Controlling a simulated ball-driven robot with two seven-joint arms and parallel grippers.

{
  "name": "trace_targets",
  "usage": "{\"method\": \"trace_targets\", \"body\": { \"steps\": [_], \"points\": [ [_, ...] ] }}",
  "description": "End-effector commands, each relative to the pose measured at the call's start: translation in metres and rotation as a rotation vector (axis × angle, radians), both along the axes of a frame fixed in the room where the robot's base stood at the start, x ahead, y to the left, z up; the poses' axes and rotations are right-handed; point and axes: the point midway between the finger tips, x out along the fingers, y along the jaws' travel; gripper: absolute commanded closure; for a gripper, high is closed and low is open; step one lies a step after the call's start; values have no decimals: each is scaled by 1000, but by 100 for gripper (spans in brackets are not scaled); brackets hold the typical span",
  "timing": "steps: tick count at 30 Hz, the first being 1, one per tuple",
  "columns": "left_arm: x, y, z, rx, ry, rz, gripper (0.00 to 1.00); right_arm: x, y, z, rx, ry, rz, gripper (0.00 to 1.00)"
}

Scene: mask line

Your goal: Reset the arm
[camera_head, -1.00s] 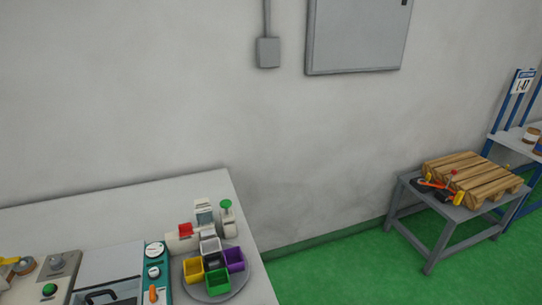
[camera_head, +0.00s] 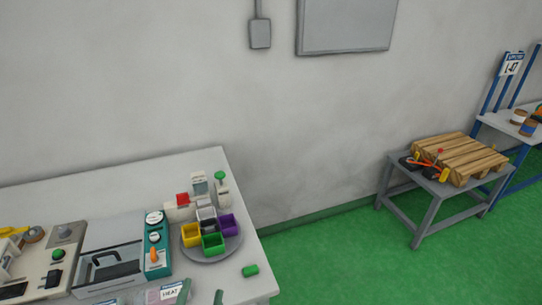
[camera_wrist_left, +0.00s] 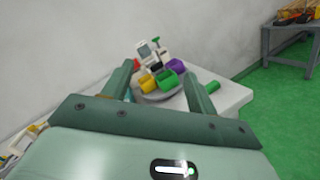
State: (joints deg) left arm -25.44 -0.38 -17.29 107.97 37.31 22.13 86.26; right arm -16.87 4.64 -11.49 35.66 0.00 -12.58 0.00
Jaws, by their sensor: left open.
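My left gripper (camera_head: 202,294) shows only by its dark green fingertips at the bottom edge of the head view, over the front of the white table (camera_head: 238,258). In the left wrist view its two fingers (camera_wrist_left: 160,84) stand wide apart with nothing held between them. Beyond them is a round grey tray (camera_head: 230,256) with yellow, green and purple bins, apart from the fingers. My right gripper is in neither view.
A green cylinder (camera_head: 250,270) lies near the table's right edge. A teal panel (camera_head: 157,258) with gauges and a grey machine (camera_head: 110,262) with a black handle stand left of the tray. A grey stand (camera_head: 423,206) bears a wooden pallet (camera_head: 460,158). Green floor between is clear.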

Motion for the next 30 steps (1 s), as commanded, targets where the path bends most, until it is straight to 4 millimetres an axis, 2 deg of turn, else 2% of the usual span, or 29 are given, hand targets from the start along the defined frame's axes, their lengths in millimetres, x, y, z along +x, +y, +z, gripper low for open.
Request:
{"method": "trace_targets", "body": {
  "steps": [5,8,11,12,15,18,21,25,26,29,30],
  "points": [
    [-3,-18,4,482,27,-158,42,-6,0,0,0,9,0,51],
    [-9,-23,-1,851,42,-270,42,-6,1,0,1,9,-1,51],
    [-20,-18,-13,1329,65,-414,42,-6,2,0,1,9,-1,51],
    [-26,-10,-19,1535,80,-480,42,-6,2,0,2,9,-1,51],
    [-41,17,-30,1985,123,-643,42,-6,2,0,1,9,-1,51],
    [-56,47,-35,2321,176,-800,42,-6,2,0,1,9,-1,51],
    [-70,79,-34,2585,239,-961,42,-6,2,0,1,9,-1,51],
    [-89,118,-26,2847,333,-1190,42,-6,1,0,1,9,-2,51],
    [-93,127,-24,-2838,-349,1223,42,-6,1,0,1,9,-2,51],
    [-109,156,-11,-2579,-379,1237,42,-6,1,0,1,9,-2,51],
    [-109,155,-24,-2553,-364,1263,42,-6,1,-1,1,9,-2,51]
  ]
}}
